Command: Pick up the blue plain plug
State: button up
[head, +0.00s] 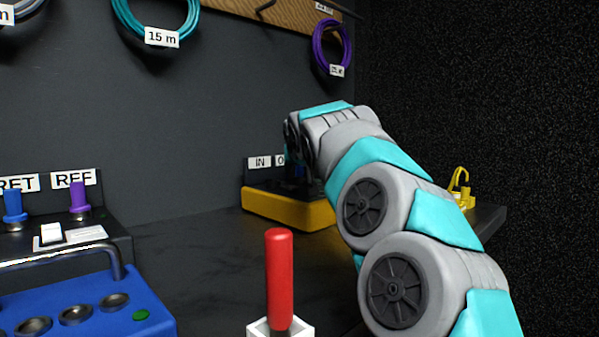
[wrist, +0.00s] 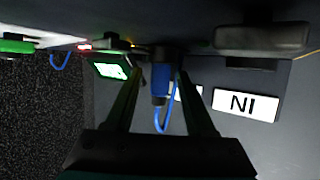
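A blue plug (wrist: 160,88) with a thin blue cable loop shows in the middle of the wrist view. My gripper (wrist: 159,76) is open, with its two dark fingers on either side of the plug. A gap seems to show between each finger and the plug; whether the fingertips reach its depth I cannot tell. Another blue plug (head: 14,205) stands below the RET label at the left.
A purple plug (head: 79,200) stands under the REF label. A red handle (head: 279,280) stands upright at the front, beside a blue panel (head: 80,300) with round sockets. A green-lit label (wrist: 112,68) shows near my left finger. Cable coils (head: 332,48) hang on the wall.

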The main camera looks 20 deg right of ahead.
grip_shut()
dwell(0.6)
